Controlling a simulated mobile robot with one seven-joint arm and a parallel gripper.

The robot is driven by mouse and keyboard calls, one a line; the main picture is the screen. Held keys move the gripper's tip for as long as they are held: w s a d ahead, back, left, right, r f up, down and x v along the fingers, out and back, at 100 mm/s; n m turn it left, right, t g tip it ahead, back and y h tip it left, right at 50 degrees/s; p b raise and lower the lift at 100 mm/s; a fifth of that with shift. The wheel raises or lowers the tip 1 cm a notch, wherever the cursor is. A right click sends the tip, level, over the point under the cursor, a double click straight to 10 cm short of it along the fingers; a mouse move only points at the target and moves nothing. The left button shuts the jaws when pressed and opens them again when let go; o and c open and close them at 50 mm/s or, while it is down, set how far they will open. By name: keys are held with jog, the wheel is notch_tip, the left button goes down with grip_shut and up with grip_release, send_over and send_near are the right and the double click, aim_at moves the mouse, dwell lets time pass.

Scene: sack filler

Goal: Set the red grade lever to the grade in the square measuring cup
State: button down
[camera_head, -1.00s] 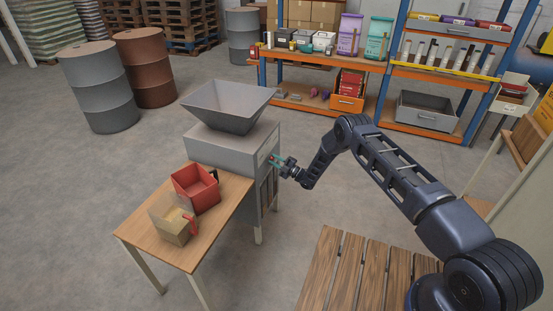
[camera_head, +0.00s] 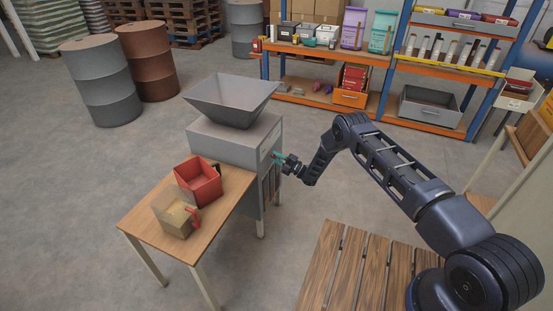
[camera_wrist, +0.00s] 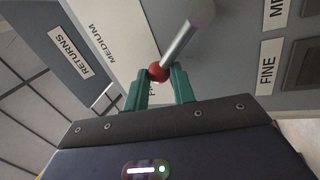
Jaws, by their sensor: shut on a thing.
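The red grade lever has a red ball knob (camera_wrist: 158,72) on a metal rod (camera_wrist: 180,43), seen in the wrist view. My gripper (camera_wrist: 159,78) has its teal fingers closed on the knob. The rod runs up and right from it to a pale round hub. In the head view my gripper (camera_head: 277,157) is at the right side of the grey filler (camera_head: 232,143). The square measuring cup (camera_head: 176,219), clear-walled with a red handle, stands on the wooden table and holds tan grainy material. Its grade cannot be read by label.
Plates on the filler read MEDIUM (camera_wrist: 103,44), FINE (camera_wrist: 267,70) and RETURNS (camera_wrist: 70,52); another is partly covered by the fingers. A red bin (camera_head: 199,182) stands on the table (camera_head: 205,237) behind the cup. A slatted wooden surface (camera_head: 345,270) lies at front right.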

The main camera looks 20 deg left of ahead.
jog(key=c, duration=1.2)
grip_release()
jog(key=shift+w+d+f, duration=0.1)
jog(key=shift+w+d, duration=0.05)
jog(key=shift+o, duration=0.2)
jog(key=v, duration=1)
jog(key=shift+d, duration=0.35)
jog(key=shift+f, duration=0.1)
